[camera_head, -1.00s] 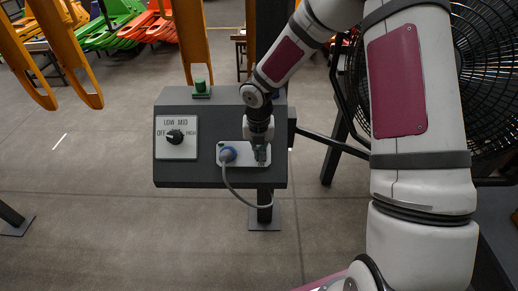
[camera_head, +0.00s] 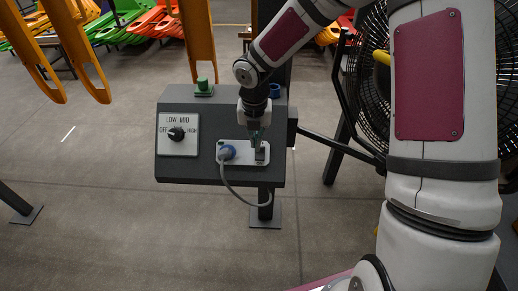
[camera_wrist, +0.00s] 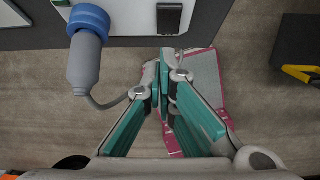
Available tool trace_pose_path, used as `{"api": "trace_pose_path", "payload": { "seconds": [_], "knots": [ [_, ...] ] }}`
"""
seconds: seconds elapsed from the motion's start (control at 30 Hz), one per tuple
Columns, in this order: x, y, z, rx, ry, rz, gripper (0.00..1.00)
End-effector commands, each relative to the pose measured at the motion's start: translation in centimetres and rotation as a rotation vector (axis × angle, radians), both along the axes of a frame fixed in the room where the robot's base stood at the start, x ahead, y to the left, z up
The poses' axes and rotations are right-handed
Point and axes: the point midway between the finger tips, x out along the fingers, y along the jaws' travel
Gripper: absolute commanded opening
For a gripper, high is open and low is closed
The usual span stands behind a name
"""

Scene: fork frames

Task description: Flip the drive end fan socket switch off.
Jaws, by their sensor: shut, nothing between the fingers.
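The fan socket is a white plate (camera_head: 233,158) on the right of a dark grey control box (camera_head: 215,108). A dark rocker switch (camera_wrist: 169,18) is at the plate's right part in the wrist view. Which way it is tipped I cannot tell. My gripper (camera_head: 255,148) is shut and empty, at the plate's right part. In the wrist view my gripper's fingertips (camera_wrist: 167,62) appear just below the switch, with a visible gap.
A knob panel (camera_head: 178,135) marked OFF, LOW, MID, HIGH is on the left of the box. A green button (camera_head: 203,84) stands on top. A large black fan (camera_head: 372,95) is at the right, partly behind my arm.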

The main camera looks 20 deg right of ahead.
Motion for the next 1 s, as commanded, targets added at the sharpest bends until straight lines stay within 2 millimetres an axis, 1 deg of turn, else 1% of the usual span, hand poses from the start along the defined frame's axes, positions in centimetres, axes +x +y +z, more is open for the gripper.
{"api": "trace_pose_path", "payload": {
  "seconds": [0.03,0.13,0.23,0.33,0.5,0.9,1.0],
  "knots": [
    [0.3,-0.3,1.0,-0.002,-0.005,-0.005,0.0],
    [0.5,-0.4,2.9,-0.002,-0.005,-0.006,0.0],
    [0.6,-0.4,4.3,-0.002,-0.002,-0.005,0.0],
    [0.7,-0.4,5.2,-0.002,-0.001,-0.002,0.0],
    [0.7,-0.4,5.9,-0.001,-0.001,-0.002,0.0],
    [0.7,-0.4,5.9,-0.001,0.0,-0.002,0.0],
    [0.6,-0.5,6.1,-0.007,-0.003,-0.023,0.0]
  ]
}}
